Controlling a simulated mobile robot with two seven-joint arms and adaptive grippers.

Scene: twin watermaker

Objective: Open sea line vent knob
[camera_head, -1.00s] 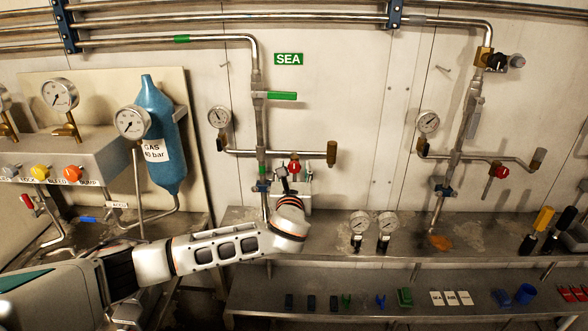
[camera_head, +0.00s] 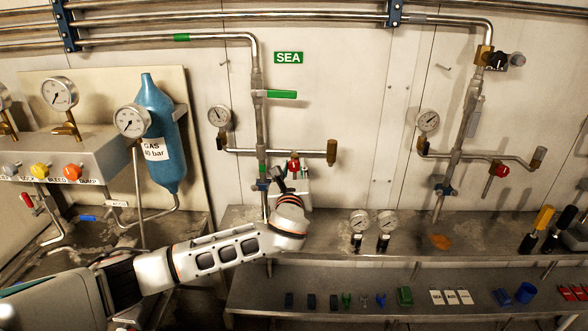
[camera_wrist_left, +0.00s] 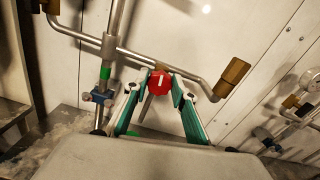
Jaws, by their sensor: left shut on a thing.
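The red vent knob (camera_head: 294,165) sits on the sea line's horizontal branch, below the green SEA sign (camera_head: 288,58). In the left wrist view the red knob (camera_wrist_left: 159,82) shows a white mark on its face. My left gripper (camera_wrist_left: 160,90) has its two green-edged fingers on either side of the knob, shut on it. In the head view my left gripper (camera_head: 286,182) reaches up to the knob from below, partly hidden by my wrist. My right gripper is not in view.
A pressure gauge (camera_head: 219,116) and a brass end fitting (camera_head: 331,152) flank the knob. Two loose gauges (camera_head: 384,228) stand on the shelf (camera_head: 330,240). A second line with a red knob (camera_head: 501,171) is at right.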

